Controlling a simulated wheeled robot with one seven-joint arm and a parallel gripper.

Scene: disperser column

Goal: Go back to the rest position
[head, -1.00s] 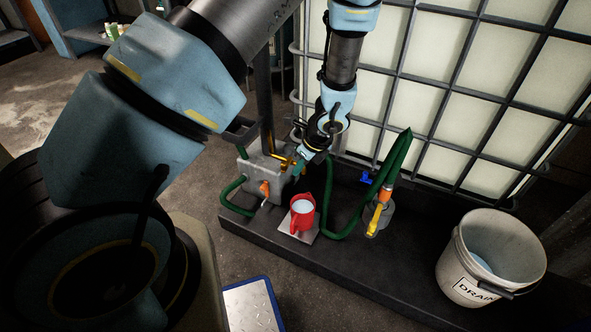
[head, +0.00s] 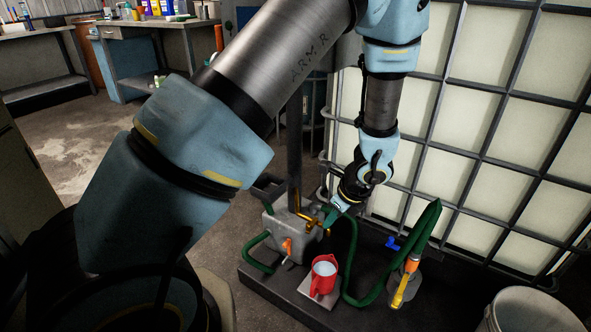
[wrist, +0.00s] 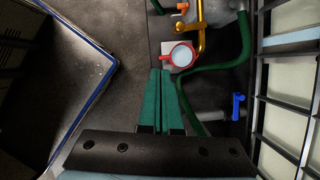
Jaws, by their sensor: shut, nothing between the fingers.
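My gripper (head: 328,222) hangs at the end of my arm, above and behind a red jug (head: 323,276) in the head view. In the wrist view its two teal fingers lie side by side, closed, with nothing between them at the tips (wrist: 167,73). The red jug (wrist: 181,57) shows just past the fingertips in the wrist view. It is upright, with a pale content, on a small light plate (head: 322,299). The gripper and the jug look apart.
A grey pump box (head: 285,228) with an orange-handled valve and brass pipe stands beside the jug. A caged white tank (head: 480,130) stands behind. A bucket (head: 535,318) is at lower right.

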